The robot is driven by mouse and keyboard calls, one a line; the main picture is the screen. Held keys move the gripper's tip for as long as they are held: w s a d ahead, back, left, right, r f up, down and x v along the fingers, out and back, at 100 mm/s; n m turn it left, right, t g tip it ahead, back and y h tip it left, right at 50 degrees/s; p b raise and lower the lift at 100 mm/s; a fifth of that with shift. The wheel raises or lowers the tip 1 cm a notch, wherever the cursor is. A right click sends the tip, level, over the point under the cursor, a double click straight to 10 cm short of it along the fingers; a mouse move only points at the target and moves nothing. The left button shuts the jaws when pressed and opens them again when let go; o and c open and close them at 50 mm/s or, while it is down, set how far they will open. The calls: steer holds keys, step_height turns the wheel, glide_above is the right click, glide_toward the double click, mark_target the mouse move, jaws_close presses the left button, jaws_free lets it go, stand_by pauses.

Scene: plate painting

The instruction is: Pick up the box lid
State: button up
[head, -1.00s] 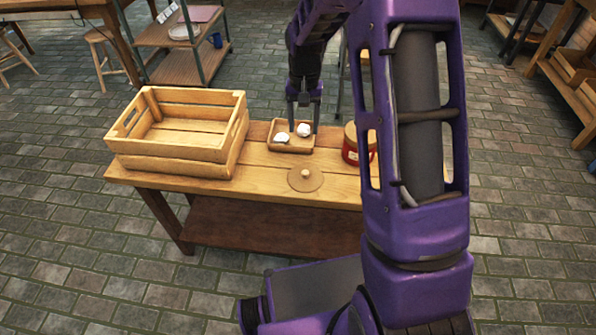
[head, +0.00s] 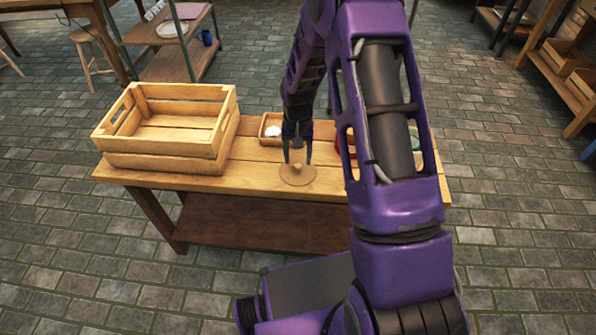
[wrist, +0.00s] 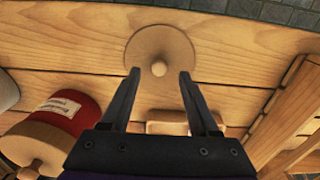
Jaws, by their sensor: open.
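The box lid (head: 298,175) is a round tan disc with a small knob, lying flat on the wooden table near its front edge. It also shows in the wrist view (wrist: 176,42), with its knob just beyond the gap between my fingertips. My gripper (head: 298,160) is open and empty, pointing down over the lid. In the wrist view the two dark fingers (wrist: 160,78) are apart, with their tips near the lid's near rim. I cannot tell the exact height of the tips above the lid.
A large wooden crate (head: 170,110) fills the table's left end. A small wooden tray (head: 267,138) with a white piece stands behind my gripper. A red jar (wrist: 75,110) with a wooden top is beside it. Bare tabletop (head: 220,180) lies left of the lid.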

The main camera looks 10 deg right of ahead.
mark_target(298, 169)
step_height(298, 169, down, 2)
steer(key=shift+f, duration=0.25)
jaws_close()
steer(key=shift+r, duration=0.1)
